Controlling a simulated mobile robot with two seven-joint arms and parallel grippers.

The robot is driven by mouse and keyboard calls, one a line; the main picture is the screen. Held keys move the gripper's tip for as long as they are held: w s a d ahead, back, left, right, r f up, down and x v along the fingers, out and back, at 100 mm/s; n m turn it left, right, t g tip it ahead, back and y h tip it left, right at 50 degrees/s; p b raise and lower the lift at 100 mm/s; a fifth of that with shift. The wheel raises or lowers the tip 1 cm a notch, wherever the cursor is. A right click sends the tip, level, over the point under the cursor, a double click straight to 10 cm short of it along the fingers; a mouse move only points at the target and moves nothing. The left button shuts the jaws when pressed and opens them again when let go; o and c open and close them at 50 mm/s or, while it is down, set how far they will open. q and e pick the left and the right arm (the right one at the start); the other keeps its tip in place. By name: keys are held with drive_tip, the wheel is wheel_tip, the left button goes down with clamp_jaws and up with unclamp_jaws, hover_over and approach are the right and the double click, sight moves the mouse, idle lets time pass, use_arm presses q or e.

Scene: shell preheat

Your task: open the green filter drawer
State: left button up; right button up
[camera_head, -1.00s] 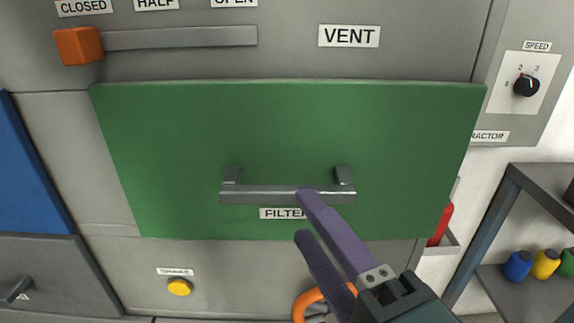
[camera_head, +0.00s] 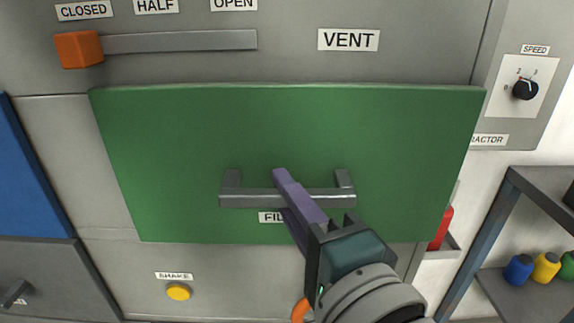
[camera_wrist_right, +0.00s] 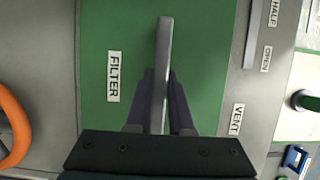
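My left gripper is not in view.
Above is the VENT slider with an orange knob (camera_head: 79,50). A yellow button (camera_head: 178,292) sits below. At right are a speed dial (camera_head: 525,88) and a shelf (camera_head: 500,225) with coloured bottles. A blue panel (camera_head: 25,180) is at left.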

clamp_jaws()
idle(0.9)
